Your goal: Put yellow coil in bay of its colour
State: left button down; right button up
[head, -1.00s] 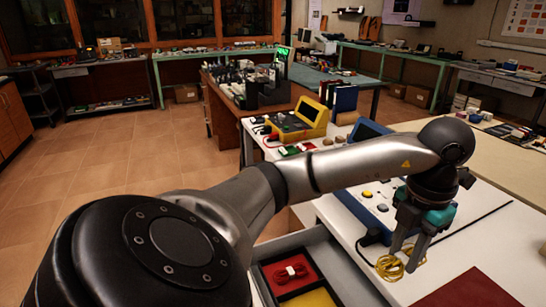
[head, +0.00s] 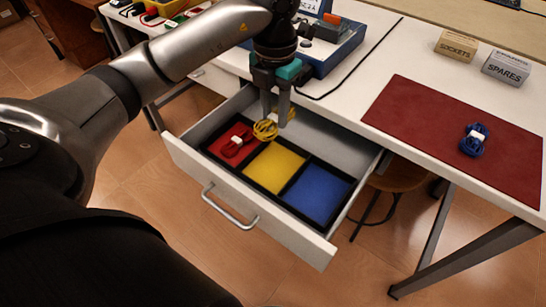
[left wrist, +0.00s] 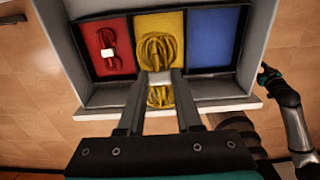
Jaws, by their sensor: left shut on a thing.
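My left gripper (head: 277,105) is shut on the yellow coil (head: 265,130) and holds it over the open drawer (head: 183,155). In the left wrist view the coil (left wrist: 158,50), with its pale band, hangs between the fingers (left wrist: 161,85) in front of the yellow bay (left wrist: 174,22). The drawer's insert has a red bay (head: 219,146), the yellow bay (head: 274,168) and a blue bay (head: 318,194). A red coil (head: 236,142) lies in the red bay. My right gripper (left wrist: 268,76) shows small at the right of the left wrist view, its jaws unclear.
A blue coil (head: 473,140) lies on the dark red mat (head: 420,112) on the white table (head: 370,65). Boxes marked sockets (head: 456,46) and spares (head: 506,67) stand behind it. A blue instrument case (head: 335,50) with a black cable is beside my left gripper.

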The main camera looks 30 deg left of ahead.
pick_arm(q)
jog(key=b, duration=0.3)
send_over(274, 167)
notch_tip(274, 167, down, 10)
jog(key=shift+r, duration=0.1)
jog(key=shift+f+b, duration=0.4)
jog(key=shift+f, duration=0.4)
notch_tip(274, 167, down, 3)
jog(key=shift+r+b, duration=0.15)
jog(key=shift+b, duration=0.4)
jog(key=shift+f, duration=0.35)
pick_arm(e)
jog(key=w+a+r+t, duration=0.1)
jog(key=w+r, duration=0.4)
jog(key=r, duration=0.5)
jog(key=shift+a+r, duration=0.15)
jog(key=shift+a, duration=0.4)
pick_arm(q)
jog(key=shift+f, duration=0.1)
jog(key=shift+f, duration=0.1)
jog(key=c, duration=0.6)
grip_release()
pick_arm(e)
jog(key=shift+r, duration=0.25)
